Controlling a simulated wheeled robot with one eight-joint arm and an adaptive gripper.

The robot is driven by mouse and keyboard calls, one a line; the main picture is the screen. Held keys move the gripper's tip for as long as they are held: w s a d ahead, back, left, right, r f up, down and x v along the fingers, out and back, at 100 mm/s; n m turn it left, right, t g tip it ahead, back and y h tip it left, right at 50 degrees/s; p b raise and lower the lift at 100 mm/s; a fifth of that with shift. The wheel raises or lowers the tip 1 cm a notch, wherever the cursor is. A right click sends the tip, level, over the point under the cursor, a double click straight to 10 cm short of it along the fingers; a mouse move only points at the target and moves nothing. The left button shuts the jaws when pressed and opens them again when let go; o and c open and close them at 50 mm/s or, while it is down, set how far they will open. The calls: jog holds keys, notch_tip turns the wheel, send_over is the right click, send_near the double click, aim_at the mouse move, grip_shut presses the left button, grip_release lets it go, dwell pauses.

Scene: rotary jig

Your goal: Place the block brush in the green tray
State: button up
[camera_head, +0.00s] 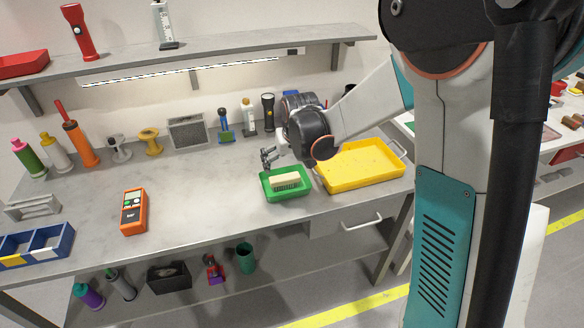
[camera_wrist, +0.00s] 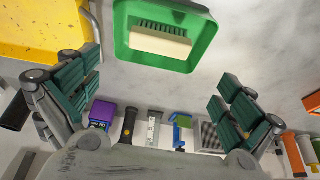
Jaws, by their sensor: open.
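The block brush (camera_head: 285,180) has a pale block body and lies inside the green tray (camera_head: 268,195) on the workbench. In the wrist view the brush (camera_wrist: 160,43) lies flat in the green tray (camera_wrist: 122,40), with its dark bristles along one side. My gripper (camera_head: 268,157) is just behind and above the tray in the head view. In the wrist view my gripper (camera_wrist: 155,100) has its fingers wide apart, with nothing between them, and it is apart from the brush.
A yellow tray (camera_head: 392,176) stands right beside the green tray. An orange meter (camera_head: 133,212) lies to the left, with clear bench between. Bottles, a black flashlight (camera_head: 268,112) and a grey mesh box (camera_head: 187,132) line the back under a shelf (camera_head: 200,65).

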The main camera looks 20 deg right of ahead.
jog(key=s+r+t, duration=0.1)
jog(key=s+r, duration=0.6)
jog(key=s, duration=0.3)
jog(key=s+r+t, duration=0.1)
jog(key=s+r, duration=0.6)
jog(key=s, duration=1.2)
jog(key=shift+f+t, duration=0.3)
jog(key=shift+f, duration=0.1)
